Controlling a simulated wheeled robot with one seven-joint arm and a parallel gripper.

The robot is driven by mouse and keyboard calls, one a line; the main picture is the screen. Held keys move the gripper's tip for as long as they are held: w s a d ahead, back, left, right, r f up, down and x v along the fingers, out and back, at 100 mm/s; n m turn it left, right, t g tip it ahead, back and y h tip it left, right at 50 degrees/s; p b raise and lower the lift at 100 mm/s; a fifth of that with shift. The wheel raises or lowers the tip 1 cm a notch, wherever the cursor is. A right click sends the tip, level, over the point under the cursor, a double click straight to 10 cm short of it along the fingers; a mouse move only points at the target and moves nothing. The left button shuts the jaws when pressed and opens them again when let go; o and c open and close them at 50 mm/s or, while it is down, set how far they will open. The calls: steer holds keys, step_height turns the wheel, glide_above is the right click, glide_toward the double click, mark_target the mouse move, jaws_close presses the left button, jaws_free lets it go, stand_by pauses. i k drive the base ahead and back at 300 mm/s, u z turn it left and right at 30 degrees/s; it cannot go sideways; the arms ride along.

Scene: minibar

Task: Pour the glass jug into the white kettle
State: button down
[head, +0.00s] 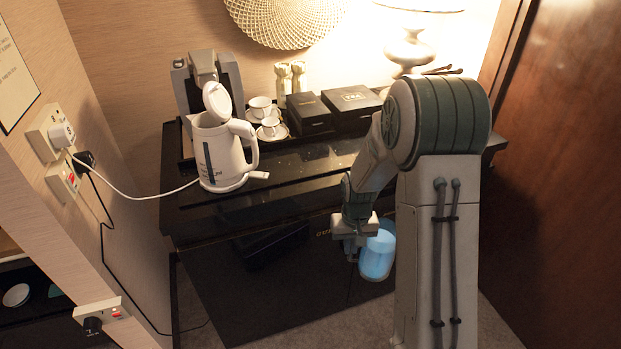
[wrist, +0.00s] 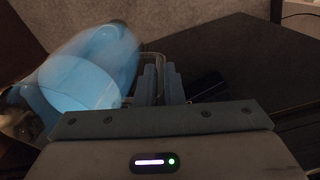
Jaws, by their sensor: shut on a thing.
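The white kettle (head: 220,155) stands upright on its base on the black table, at the left of the head view. Its lid is raised open. The glass jug (head: 378,252), with blue liquid in it, is in front of the table's front edge and lower than the tabletop. My gripper (head: 354,245) is shut on the jug, apart from the kettle and to its right. In the wrist view the jug (wrist: 80,75) is left of my gripper (wrist: 161,85), with its handle at the fingers. The jug looks tilted there. The exact grip on the handle is partly hidden.
The black table (head: 290,180) has free room right of the kettle. A coffee machine (head: 208,85), cups (head: 268,125), black boxes (head: 330,108) and a lamp (head: 410,50) stand behind. A white cord (head: 135,197) runs from the kettle base to the wall socket (head: 55,133).

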mark_target(220, 162)
steer(key=z, duration=2)
steer(key=k, duration=1.1)
steer(key=u, duration=1.9)
